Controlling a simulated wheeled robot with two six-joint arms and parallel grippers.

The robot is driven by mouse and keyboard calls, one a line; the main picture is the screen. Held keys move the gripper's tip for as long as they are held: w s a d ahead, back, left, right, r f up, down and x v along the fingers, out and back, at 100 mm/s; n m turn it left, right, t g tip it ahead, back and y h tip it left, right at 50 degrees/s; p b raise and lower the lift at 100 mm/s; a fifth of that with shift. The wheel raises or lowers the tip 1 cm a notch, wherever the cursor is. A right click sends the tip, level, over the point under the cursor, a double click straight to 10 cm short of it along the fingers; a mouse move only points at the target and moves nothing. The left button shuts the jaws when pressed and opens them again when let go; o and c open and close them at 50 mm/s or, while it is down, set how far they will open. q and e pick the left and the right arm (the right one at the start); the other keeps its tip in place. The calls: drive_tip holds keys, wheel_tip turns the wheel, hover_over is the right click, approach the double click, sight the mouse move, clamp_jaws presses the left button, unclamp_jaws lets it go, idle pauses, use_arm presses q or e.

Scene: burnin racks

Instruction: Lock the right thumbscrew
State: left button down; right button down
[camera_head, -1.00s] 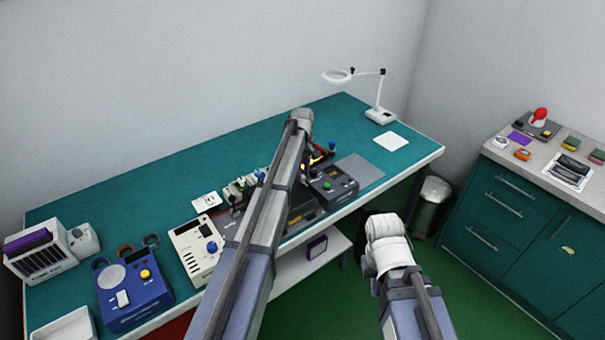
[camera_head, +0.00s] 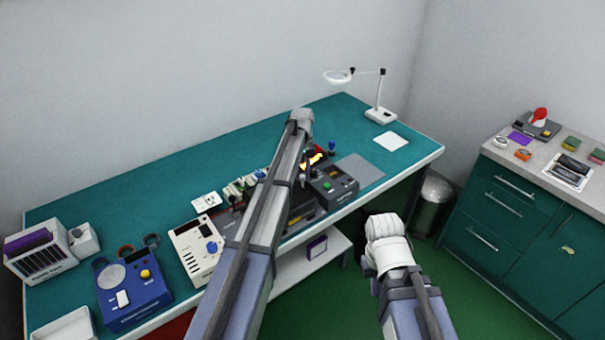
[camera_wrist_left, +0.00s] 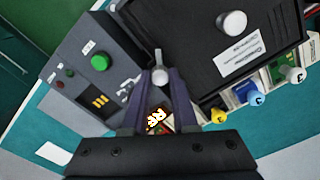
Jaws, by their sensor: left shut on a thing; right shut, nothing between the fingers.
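In the left wrist view, my left gripper (camera_wrist_left: 160,78) is shut on a small silver thumbscrew (camera_wrist_left: 158,55). The thumbscrew stands between the grey control box and the black panel, with a thin tab showing beyond the fingertips. A second, pale round knob (camera_wrist_left: 232,23) sits on the black panel (camera_wrist_left: 205,50). In the head view, my left arm crosses over the bench and hides much of the fixture. My right arm ends in a white joint at the front, and its gripper does not show.
The grey control box with a green button (camera_wrist_left: 99,62) is beside the thumbscrew. Coloured knobs (camera_wrist_left: 252,94) line the panel's other side. A cream meter (camera_head: 197,248) and blue device (camera_head: 132,288) stand left on the green bench. A magnifier lamp (camera_head: 378,114) stands at the back right.

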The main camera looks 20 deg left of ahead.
sight(303, 176)
use_arm(q)
drive_tip(key=m, duration=0.5)
drive_tip(key=shift+m, duration=0.4)
drive_tip(key=m, duration=0.5)
drive_tip(key=shift+m, duration=0.4)
drive_tip(key=c, duration=0.7)
unclamp_jaws()
drive_tip(key=shift+r, duration=0.15)
wheel_tip(303, 176, up, 8)
drive_tip(key=p, duration=0.8)
drive_tip(key=shift+f, duration=0.2)
